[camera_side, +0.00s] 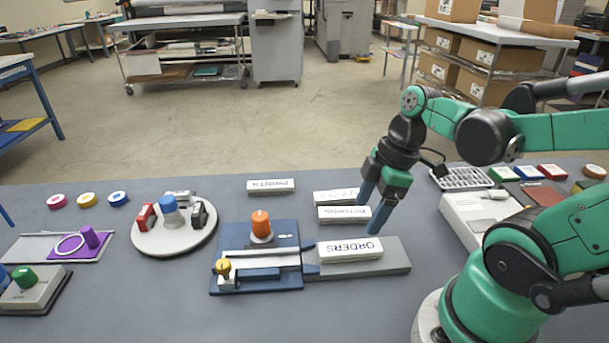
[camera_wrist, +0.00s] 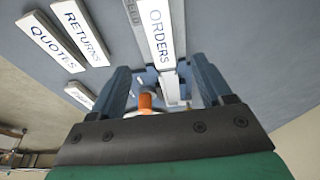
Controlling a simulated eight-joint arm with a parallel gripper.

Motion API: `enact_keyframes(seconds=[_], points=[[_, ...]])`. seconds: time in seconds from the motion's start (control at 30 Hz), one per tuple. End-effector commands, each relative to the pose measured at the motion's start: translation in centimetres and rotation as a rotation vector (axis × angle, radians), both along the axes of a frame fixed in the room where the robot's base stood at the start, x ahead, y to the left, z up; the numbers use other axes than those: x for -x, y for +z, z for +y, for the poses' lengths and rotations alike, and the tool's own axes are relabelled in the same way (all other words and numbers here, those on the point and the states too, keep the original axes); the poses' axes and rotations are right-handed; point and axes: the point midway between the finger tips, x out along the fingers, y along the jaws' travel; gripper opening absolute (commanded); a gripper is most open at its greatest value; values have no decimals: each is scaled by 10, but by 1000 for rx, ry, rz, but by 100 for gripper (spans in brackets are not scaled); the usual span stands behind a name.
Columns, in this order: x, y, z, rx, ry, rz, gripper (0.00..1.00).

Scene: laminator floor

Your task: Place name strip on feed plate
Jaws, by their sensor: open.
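The white name strip marked ORDERS (camera_side: 350,250) lies flat on the grey feed plate (camera_side: 396,257), which runs right from the blue laminator base. It also shows between my fingers' lines in the wrist view (camera_wrist: 158,30). My gripper (camera_side: 375,208) is open and empty, its blue fingers pointing down, above and behind the strip and apart from it. Two more strips, RETURNS (camera_side: 344,215) and QUOTES (camera_side: 334,197), lie on the table behind the plate, near the fingers in the side view. A further strip (camera_side: 270,186) lies farther left; its word is hard to read.
An orange knob (camera_side: 261,224) and a yellow knob (camera_side: 223,266) stand up from the blue base (camera_side: 254,284). A round white turntable (camera_side: 173,238) with stamps is to the left. A white device (camera_side: 478,222) stands right. The front table middle is clear.

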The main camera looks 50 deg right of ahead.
Motion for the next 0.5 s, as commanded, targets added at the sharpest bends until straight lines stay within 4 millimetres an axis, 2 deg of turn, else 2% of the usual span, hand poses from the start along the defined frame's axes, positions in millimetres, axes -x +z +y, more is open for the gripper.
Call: enact_keyframes(seconds=[0.3, 0.5], points=[[7, 32, -6, 0, -1, 0, 72], [5, 38, -6, 13, -40, -6, 72]])
